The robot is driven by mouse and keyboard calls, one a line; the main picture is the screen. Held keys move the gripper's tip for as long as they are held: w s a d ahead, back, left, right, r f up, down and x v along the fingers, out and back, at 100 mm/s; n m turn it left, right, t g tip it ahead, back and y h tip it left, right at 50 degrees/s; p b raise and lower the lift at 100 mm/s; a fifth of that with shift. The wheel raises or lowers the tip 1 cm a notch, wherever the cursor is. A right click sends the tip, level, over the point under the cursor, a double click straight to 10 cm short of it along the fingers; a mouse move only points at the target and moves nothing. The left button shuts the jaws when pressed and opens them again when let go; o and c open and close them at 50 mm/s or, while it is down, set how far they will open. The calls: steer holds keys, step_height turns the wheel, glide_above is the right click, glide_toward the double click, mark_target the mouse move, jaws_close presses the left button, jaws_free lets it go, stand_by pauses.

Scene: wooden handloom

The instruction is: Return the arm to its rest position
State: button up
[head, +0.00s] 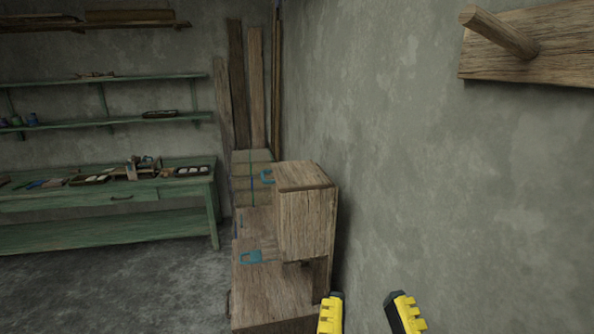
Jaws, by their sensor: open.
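My gripper (366,300) shows at the bottom of the head view, right of centre. Its two yellow and black fingertips stand apart, with only grey wall seen between them. It is open and holds nothing. The rest of my arm is out of view. The wooden handloom cannot be made out in this view.
A wooden cabinet (307,225) with blue-green fittings stands against the wall, just left of my gripper. A wooden peg board (530,45) juts from the wall at upper right. A green workbench (110,200) with small items stands at far left. The floor (120,280) before it is clear.

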step_height(320, 180, up, 26)
steer(key=p, duration=2.2)
steer(key=shift+f, duration=0.25)
